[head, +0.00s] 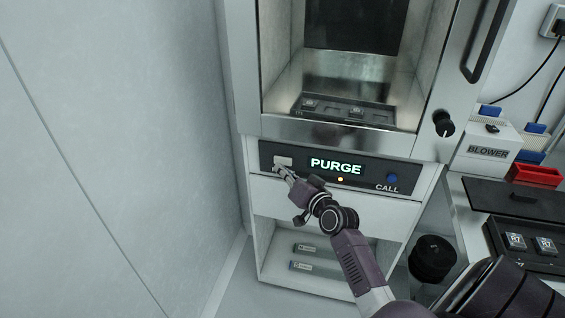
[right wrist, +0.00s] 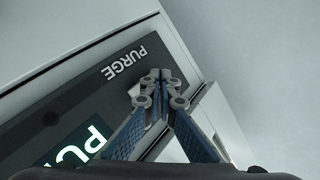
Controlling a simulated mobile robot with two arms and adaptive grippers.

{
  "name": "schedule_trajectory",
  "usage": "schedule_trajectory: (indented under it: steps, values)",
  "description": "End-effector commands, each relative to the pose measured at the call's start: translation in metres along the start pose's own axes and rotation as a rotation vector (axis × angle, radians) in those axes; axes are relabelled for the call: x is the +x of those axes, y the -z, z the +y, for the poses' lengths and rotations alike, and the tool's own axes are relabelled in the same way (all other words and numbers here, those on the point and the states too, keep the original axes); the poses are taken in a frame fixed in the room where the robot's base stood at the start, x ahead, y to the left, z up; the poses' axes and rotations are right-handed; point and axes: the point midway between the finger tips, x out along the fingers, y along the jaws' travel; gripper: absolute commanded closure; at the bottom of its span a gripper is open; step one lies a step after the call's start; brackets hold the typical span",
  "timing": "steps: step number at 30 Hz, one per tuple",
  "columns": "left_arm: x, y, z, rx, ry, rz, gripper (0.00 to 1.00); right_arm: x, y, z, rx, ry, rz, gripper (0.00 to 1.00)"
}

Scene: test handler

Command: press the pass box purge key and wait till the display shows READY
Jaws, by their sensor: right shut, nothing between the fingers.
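The pass box has a dark control panel (head: 366,178) under its chamber. The display (head: 335,166) on it shows PURGE in lit letters, with a small amber light below. The pale purge key (head: 283,161) is at the panel's left end. My right gripper (head: 280,169) is shut and empty, its fingertips at the key's lower edge. In the right wrist view the closed fingertips (right wrist: 155,76) are by the printed PURGE label (right wrist: 124,64) and hide most of the key. I cannot tell whether they touch or press it. My left gripper is not in view.
A blue CALL button (head: 392,179) is at the panel's right end. The chamber above holds a dark tray (head: 335,113). A BLOWER box (head: 485,150), a red bin (head: 535,174) and a black tray stand at the right. A plain wall is close on the left.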

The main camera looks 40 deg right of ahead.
Motion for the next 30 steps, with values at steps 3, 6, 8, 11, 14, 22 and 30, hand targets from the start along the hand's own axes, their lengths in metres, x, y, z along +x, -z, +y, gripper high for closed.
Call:
schedule_trajectory:
  steps: [3,6,8,11,14,22,30]
  values:
    - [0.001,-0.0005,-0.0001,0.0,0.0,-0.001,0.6,0.0032,0.0024,0.0027,-0.001,0.0,0.0,1.0]
    - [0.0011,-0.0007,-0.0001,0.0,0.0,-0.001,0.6,0.0044,0.0034,0.0033,0.0,0.0,0.0,1.0]
    - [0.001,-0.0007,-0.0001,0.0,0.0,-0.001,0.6,0.0043,0.0034,0.0031,0.0,0.0,0.0,1.0]
    - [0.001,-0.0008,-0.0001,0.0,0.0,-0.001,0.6,0.0043,0.0034,0.003,0.0,0.0,0.0,1.0]
    - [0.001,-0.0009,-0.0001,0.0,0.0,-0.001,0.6,0.0043,0.0034,0.003,0.0,0.0,0.0,1.0]
    - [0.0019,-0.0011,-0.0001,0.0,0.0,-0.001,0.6,0.006,0.0045,0.004,-0.001,0.001,0.0,1.0]
    - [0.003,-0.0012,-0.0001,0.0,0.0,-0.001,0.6,0.0083,0.0062,0.0055,-0.001,0.001,0.001,1.0]
